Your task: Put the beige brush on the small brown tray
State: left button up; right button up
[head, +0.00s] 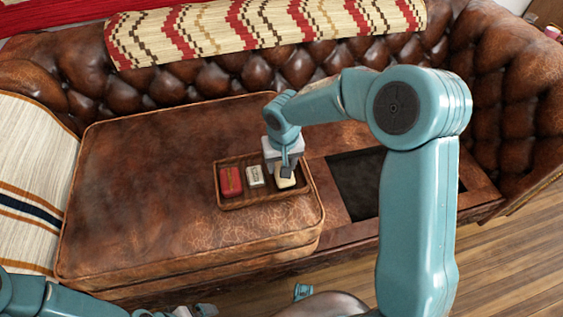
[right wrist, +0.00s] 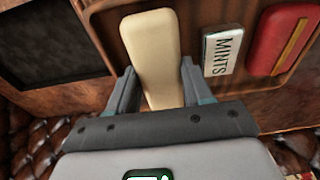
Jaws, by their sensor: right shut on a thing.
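The beige brush (head: 284,182) is a pale, rounded block at the right end of the small brown tray (head: 245,205), which lies on the leather seat cushion. My right gripper (head: 287,172) reaches down over it and partly hides it. In the right wrist view the brush (right wrist: 152,50) stands between the two fingers of my right gripper (right wrist: 158,92), shut on it. The brush is over the tray's end; whether it touches the tray floor I cannot tell. My left gripper (head: 198,311) shows only in part at the bottom edge, and its fingers are unclear.
In the tray, a white mints tin (head: 254,176) lies beside the brush and a red item (head: 231,181) lies further left. Right of the cushion is a dark rectangular recess (head: 355,183) in the sofa. The cushion left of the tray is clear.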

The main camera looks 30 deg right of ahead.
jog(key=shift+f, duration=0.2)
jog(key=o, duration=1.2)
jog(key=shift+r, duration=0.1)
jog(key=shift+r, duration=0.55)
notch_tip(320, 180, up, 11)
jog(key=s+p, duration=0.1)
jog(key=p, duration=0.2)
jog(key=shift+s+a, duration=0.15)
jog(key=shift+s, duration=0.05)
jog(key=shift+s, duration=0.1)
